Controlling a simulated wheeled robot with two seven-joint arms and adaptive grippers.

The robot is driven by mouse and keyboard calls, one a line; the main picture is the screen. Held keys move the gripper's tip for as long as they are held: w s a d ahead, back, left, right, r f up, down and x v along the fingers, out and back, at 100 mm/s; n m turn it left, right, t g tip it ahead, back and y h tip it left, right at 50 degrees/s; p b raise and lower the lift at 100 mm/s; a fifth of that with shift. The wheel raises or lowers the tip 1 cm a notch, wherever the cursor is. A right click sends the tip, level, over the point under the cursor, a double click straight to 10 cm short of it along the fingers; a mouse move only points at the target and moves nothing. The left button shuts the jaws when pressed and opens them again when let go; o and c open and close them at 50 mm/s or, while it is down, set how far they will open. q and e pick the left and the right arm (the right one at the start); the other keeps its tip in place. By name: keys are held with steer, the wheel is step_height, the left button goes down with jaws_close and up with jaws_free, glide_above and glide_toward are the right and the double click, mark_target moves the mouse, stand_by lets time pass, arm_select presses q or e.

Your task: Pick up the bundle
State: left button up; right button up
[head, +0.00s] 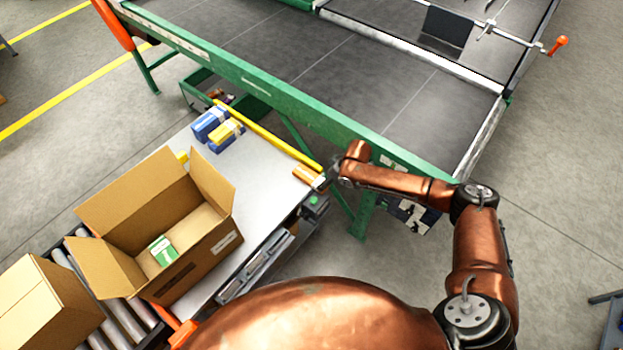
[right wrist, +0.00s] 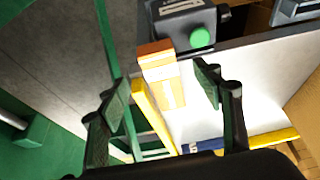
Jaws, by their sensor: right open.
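An orange bundle with a white band (head: 306,175) lies at the right end of the white table, close to its edge. In the right wrist view the orange bundle (right wrist: 161,75) shows between the two fingers, with its orange end up. My right gripper (head: 328,181) is beside this bundle in the head view. In the right wrist view my right gripper (right wrist: 163,86) is open, with gaps on both sides of the bundle. I cannot tell how far the fingers are above it. My left gripper is not in view.
An open carton (head: 190,262) holds a green bundle (head: 162,251). A yellow rail (head: 278,145) runs along the table's back edge. A green-framed conveyor (head: 330,118) stands behind.

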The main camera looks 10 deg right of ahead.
mark_target(311, 179)
steer(key=x, duration=0.2)
steer(key=b+x, duration=0.1)
steer(key=x, duration=0.1)
steer(key=b+x, duration=0.1)
steer(key=x, duration=0.2)
steer(key=shift+w, duration=0.3)
steer(key=shift+c, duration=0.2)
steer(key=c, duration=1.3)
